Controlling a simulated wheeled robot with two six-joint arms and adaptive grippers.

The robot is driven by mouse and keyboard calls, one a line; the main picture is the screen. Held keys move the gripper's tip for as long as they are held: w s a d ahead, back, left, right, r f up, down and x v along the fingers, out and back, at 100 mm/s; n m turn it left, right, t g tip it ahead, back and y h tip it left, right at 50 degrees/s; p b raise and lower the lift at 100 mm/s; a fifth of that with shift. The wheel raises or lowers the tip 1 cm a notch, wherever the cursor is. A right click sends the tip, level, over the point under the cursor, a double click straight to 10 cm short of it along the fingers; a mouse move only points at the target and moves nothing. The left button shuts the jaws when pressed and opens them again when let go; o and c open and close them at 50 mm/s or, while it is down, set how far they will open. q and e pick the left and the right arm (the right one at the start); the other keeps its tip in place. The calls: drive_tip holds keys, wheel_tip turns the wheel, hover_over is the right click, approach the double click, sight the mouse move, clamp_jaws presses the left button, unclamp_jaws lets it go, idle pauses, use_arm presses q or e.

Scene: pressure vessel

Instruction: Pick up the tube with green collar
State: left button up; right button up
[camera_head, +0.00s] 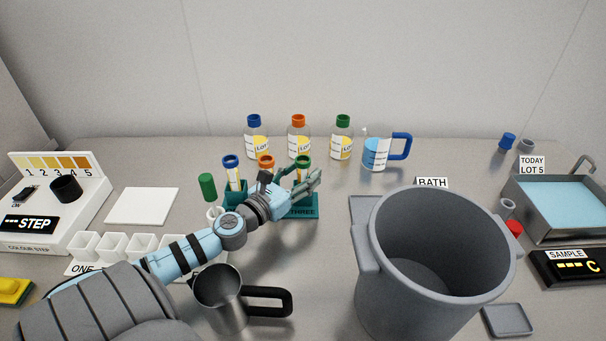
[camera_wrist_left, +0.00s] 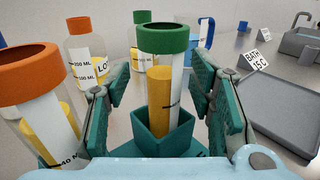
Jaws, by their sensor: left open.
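The tube with green collar (camera_head: 303,165) stands upright in a teal square holder of the rack (camera_head: 302,212) marked THREE. In the left wrist view the tube (camera_wrist_left: 161,85) shows yellow liquid and its lower end is hidden in the holder (camera_wrist_left: 165,143). My left gripper (camera_head: 300,184) is open, with one finger on each side of this tube; a gap shows on both sides in the wrist view. The tube with orange collar (camera_head: 266,161) stands just left of it, partly hidden by my wrist. The tube with blue collar (camera_head: 231,166) stands further left. My right gripper is not in view.
Three lotted bottles (camera_head: 299,139) and a blue-handled jug (camera_head: 376,154) stand behind the rack. A large grey pot (camera_head: 430,275) stands at right. White cups (camera_head: 115,243) are at left.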

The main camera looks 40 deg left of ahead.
use_arm(q)
drive_tip(key=shift+w+d+r, duration=0.1)
drive_tip(key=shift+w+d, duration=0.05)
drive_tip(key=shift+w, duration=0.15)
drive_tip(key=shift+s, duration=0.1)
drive_tip(key=c, duration=1.2)
